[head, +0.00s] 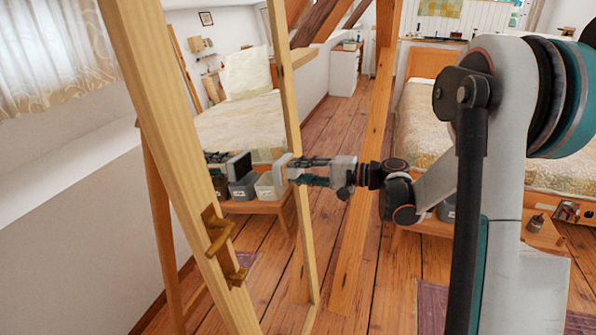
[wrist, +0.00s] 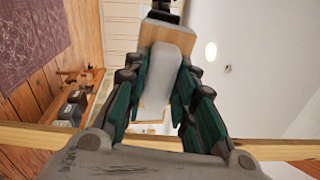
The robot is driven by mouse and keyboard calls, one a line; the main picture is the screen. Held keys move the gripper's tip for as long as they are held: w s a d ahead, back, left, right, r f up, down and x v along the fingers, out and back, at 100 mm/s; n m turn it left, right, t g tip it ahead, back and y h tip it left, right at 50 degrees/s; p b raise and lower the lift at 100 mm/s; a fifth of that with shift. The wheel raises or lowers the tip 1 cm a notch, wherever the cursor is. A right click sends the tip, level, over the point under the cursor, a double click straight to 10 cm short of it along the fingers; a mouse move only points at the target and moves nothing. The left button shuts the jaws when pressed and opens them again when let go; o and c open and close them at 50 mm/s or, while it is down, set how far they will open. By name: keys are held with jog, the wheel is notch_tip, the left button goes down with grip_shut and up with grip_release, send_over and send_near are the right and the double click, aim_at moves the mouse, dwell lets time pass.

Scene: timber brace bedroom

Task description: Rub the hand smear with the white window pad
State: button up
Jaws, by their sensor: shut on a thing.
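My gripper (head: 292,170) reaches in from the right, at the wood-framed pane (head: 290,90), and is shut on the white window pad (head: 280,172). In the wrist view the pad (wrist: 160,75) sits between the dark and teal fingers of my gripper (wrist: 158,95), with a tan block shape at its far end. The pane mirrors the room, and a dark reflection of the gripper shows in it. I cannot tell whether the pad touches the pane. I cannot make out the hand smear in either view.
A brass-coloured handle (head: 218,232) sits on the near wooden frame post. A low wooden bench (head: 545,235) stands at the right. Plank floor (head: 335,120) shows between.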

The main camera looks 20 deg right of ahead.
jog(key=shift+v, duration=1.5)
